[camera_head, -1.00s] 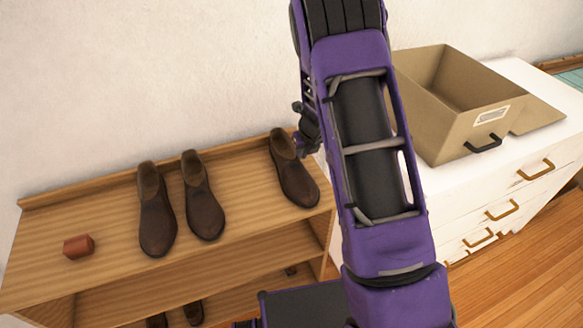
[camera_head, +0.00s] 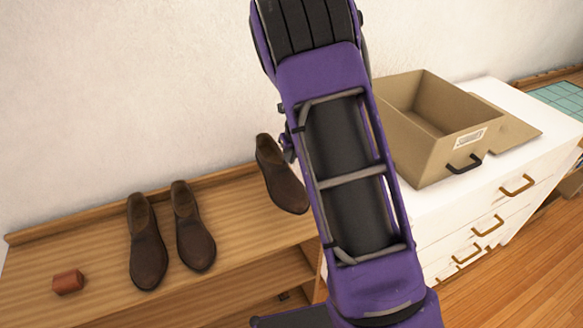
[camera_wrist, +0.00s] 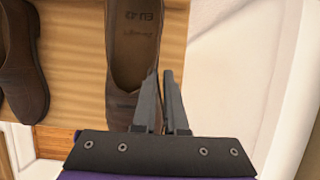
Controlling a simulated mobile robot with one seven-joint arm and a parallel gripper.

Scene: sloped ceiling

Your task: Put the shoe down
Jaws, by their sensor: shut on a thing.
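A brown leather shoe (camera_head: 283,186) hangs at the right end of the wooden shelf, in the head view, a little above its top. My gripper (camera_head: 287,147), mostly hidden behind my arm there, is at the shoe's side. In the wrist view my gripper (camera_wrist: 160,85) is shut on the side wall of the shoe (camera_wrist: 134,45), one finger inside the opening and one outside. The insole with lettering shows; the toe is hidden.
Two more brown shoes (camera_head: 147,250) (camera_head: 195,235) stand side by side on the wooden shelf (camera_head: 100,215), with a small reddish-brown block (camera_head: 68,282) at left. Bare shelf lies between them and the held shoe. A cardboard box (camera_head: 425,145) stands on the white drawer unit (camera_head: 420,205) at right.

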